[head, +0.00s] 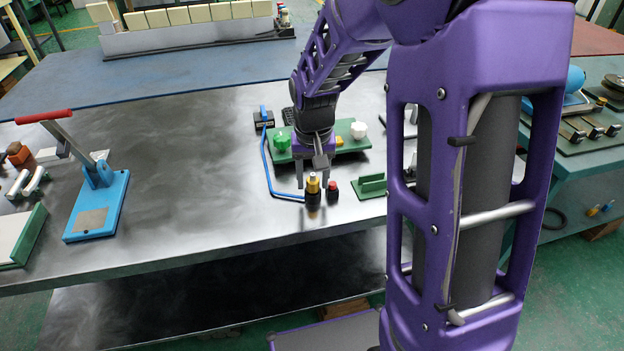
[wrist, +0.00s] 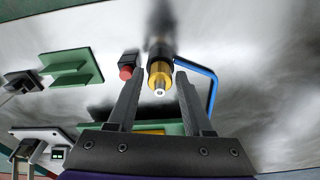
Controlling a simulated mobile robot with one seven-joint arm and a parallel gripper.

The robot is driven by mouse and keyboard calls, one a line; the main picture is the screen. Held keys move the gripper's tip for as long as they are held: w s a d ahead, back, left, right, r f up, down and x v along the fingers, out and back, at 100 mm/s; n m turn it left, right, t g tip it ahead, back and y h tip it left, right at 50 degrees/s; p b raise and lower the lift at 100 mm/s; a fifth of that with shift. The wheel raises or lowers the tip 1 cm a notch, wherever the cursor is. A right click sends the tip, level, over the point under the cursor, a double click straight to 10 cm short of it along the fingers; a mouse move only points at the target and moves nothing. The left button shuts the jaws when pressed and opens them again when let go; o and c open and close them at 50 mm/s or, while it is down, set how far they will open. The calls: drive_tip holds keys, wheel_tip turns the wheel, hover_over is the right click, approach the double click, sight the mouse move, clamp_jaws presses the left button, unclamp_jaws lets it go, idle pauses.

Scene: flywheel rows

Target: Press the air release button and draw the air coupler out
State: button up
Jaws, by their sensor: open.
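The air coupler (head: 313,187) stands upright on the steel bench, with a yellow-gold collar, a black base and a silver tip. In the wrist view the coupler (wrist: 160,78) lies between and just beyond my fingertips. The air release button (head: 332,186) is a red cap on a small black block just right of the coupler; the button (wrist: 126,72) also shows in the wrist view, left of the coupler. My gripper (head: 313,185) is open and empty, pointing down at the coupler. In the wrist view my gripper's fingers (wrist: 158,77) straddle its line. Contact cannot be told.
A blue hose (head: 268,170) runs to the coupler's base from a black box (head: 263,121). A green board with knobs (head: 345,141) sits behind my gripper. A small green bracket (head: 371,184) stands to the right. A blue lever press (head: 97,205) stands left, with clear steel between.

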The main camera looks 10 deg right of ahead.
sight(313, 174)
drive_tip(key=shift+f, duration=0.2)
clamp_jaws()
drive_tip(key=shift+c, duration=2.2)
unclamp_jaws()
clamp_jaws()
drive_tip(key=shift+r+p, duration=0.6)
drive_tip(key=shift+r, duration=0.2)
drive_tip(key=shift+r+p, duration=1.35)
drive_tip(key=shift+r, duration=0.4)
